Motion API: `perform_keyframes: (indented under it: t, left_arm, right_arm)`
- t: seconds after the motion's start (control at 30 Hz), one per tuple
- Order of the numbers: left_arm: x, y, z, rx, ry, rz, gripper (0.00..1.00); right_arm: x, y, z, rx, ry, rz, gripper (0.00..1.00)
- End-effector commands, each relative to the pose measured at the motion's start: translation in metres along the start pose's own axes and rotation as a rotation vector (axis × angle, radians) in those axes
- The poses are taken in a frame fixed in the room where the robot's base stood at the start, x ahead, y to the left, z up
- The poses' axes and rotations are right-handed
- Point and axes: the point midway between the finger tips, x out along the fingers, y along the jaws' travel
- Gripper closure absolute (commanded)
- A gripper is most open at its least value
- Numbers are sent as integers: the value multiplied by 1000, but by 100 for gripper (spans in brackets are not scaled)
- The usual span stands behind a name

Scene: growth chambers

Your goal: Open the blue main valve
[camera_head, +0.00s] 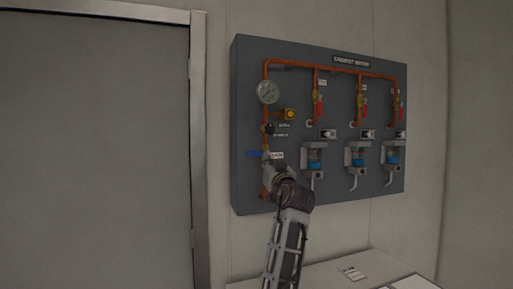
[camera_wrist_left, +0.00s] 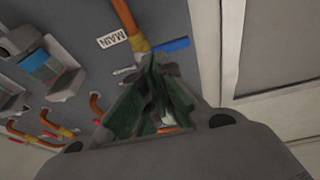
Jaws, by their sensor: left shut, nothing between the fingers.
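The blue main valve handle (camera_head: 255,154) is on the lower left of the dark wall panel. It sticks out to the left, crosswise to the vertical copper pipe (camera_head: 265,110). In the left wrist view the blue handle (camera_wrist_left: 171,45) lies just beyond the fingertips, beside the pipe and the "MAIN" label (camera_wrist_left: 112,39). My left gripper (camera_head: 269,166) is in front of the pipe, just below the handle. Its fingers (camera_wrist_left: 150,66) are shut with nothing between them. I cannot tell whether they touch the valve. My right gripper is not in view.
The panel (camera_head: 330,190) also carries a pressure gauge (camera_head: 267,92), a yellow fitting (camera_head: 289,114), several red-handled valves and blue-banded filter units (camera_head: 315,158) to the right. A grey door (camera_head: 95,150) is on the left. A pale bench (camera_head: 330,275) is below.

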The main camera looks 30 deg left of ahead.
Motion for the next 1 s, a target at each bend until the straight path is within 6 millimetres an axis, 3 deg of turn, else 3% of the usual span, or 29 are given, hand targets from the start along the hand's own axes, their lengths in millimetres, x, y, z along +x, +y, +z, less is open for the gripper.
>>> perform_keyframes:
  t: [0.1,0.3,1.0]
  left_arm:
    - [3,-6,-28,-19,38,-24,100]
    - [4,-14,-58,-38,78,-50,100]
    - [12,-17,-66,-41,89,-57,100]
  right_arm:
    - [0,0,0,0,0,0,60]
    - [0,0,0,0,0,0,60]
    - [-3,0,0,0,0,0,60]
